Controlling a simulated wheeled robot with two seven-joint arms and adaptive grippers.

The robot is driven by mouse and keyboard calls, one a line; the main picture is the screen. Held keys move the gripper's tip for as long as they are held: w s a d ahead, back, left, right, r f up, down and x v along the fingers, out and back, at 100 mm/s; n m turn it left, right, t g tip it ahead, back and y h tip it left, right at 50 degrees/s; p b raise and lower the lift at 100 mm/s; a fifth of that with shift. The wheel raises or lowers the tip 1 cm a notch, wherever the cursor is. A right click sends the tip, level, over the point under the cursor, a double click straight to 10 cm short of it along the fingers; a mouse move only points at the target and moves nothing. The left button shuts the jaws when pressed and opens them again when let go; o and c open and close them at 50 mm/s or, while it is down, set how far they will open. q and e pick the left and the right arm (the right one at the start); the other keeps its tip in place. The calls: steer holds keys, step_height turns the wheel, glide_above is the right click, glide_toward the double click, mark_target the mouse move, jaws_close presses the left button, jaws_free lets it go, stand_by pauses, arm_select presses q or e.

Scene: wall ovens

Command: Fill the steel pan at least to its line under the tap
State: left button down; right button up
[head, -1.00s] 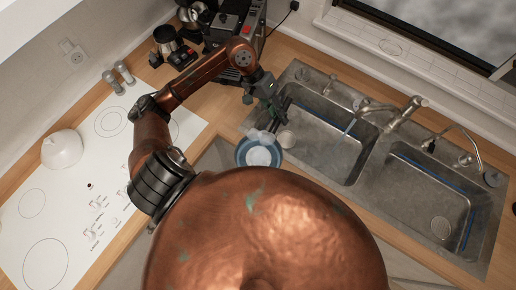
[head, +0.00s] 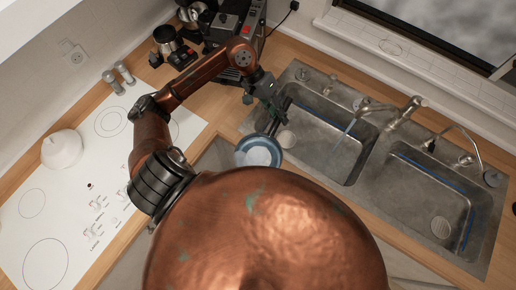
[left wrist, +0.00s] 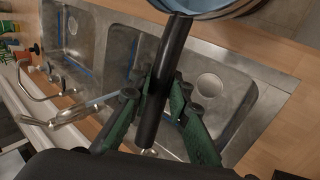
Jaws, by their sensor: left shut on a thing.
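The steel pan (head: 258,152) is at the front-left corner of the sink in the head view, with a bluish rim and pale inside. I cannot make out its line or water level. My left gripper (head: 272,106) is shut on the pan's black handle (left wrist: 165,70). In the left wrist view, the pan's blue-grey underside or side (left wrist: 205,6) shows at the top edge. My right gripper is not in view.
The double sink (head: 372,158) has an empty-looking right basin (head: 425,200). A coffee machine (head: 235,35) stands behind my left arm. A second small spout (head: 450,138) is right of the tap.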

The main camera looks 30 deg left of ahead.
arm_select(q)
steer(key=s+a+b, duration=0.3)
steer(key=a+b, duration=0.3)
steer(key=a, duration=0.1)
steer(key=shift+s+a, duration=0.3)
steer(key=shift+a, duration=0.05)
